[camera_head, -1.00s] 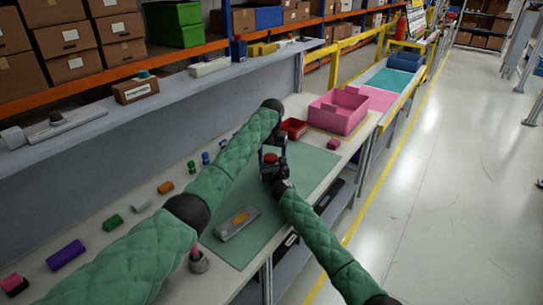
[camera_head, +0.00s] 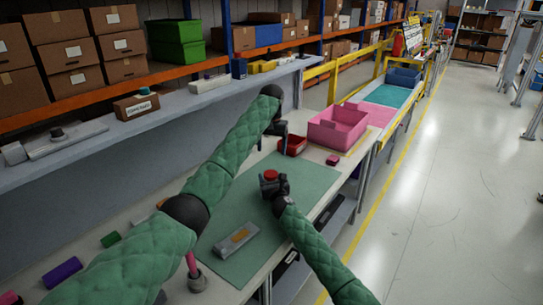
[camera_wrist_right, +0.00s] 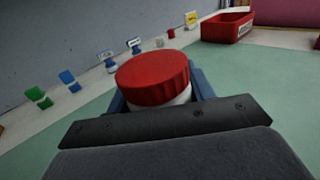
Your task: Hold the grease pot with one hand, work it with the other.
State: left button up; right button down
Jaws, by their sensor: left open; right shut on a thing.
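The grease pot has a ribbed red lid (camera_head: 270,175). In the right wrist view, the red lid (camera_wrist_right: 153,78) sits on a white body (camera_wrist_right: 178,99). My right gripper (camera_head: 272,188) is shut on the pot and holds it upright over the green mat (camera_head: 305,183). I cannot tell whether the pot's base touches the mat. My left gripper (camera_head: 284,137) is open, above and beyond the pot, and apart from it. It points down near the small red tray. The lower part of the pot is hidden by my right gripper.
A red tray (camera_head: 292,145) and a pink bin (camera_head: 338,124) stand beyond the mat. A grey metal part (camera_head: 236,241) lies on the mat's near part. Small coloured pieces line the left side of the bench, including a purple block (camera_head: 62,273). A grey cup (camera_head: 197,282) stands in front.

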pick_arm(q)
jog(key=shift+r, duration=0.3)
pick_arm(e)
jog(key=shift+c, duration=2.4)
grip_release()
jog(key=shift+r, duration=0.1)
pick_arm(q)
jog(key=shift+f+b, duration=0.55)
pick_arm(e)
jog(key=shift+v, duration=3.9)
pick_arm(q)
jog(key=shift+a, duration=0.1)
pick_arm(e)
jog(key=shift+d, duration=0.1)
